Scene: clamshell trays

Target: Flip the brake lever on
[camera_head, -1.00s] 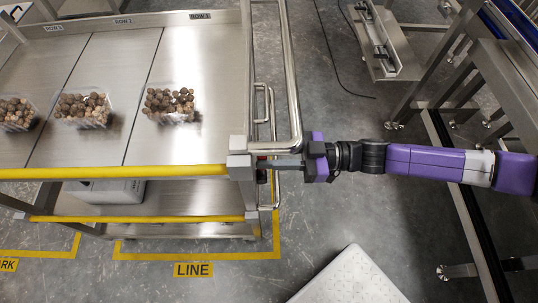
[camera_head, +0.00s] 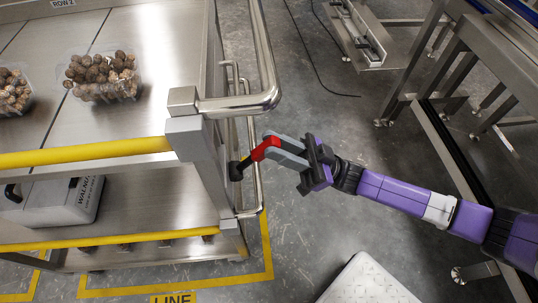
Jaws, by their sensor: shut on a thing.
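The brake lever (camera_head: 265,148) has a red section and a dark rod that slants down left to a round black knob (camera_head: 235,172) beside the cart's corner post. My gripper (camera_head: 275,148), with grey fingers, reaches in from the right and is shut on the red part of the lever. The fingers cover part of the lever.
The steel cart (camera_head: 130,205) has yellow edge bars, and a bent handrail (camera_head: 265,75) rises close behind my gripper. Clear trays of brown round pieces (camera_head: 103,75) sit on top. A grey case (camera_head: 60,200) is on the lower shelf. A pale box (camera_head: 368,283) stands on the floor.

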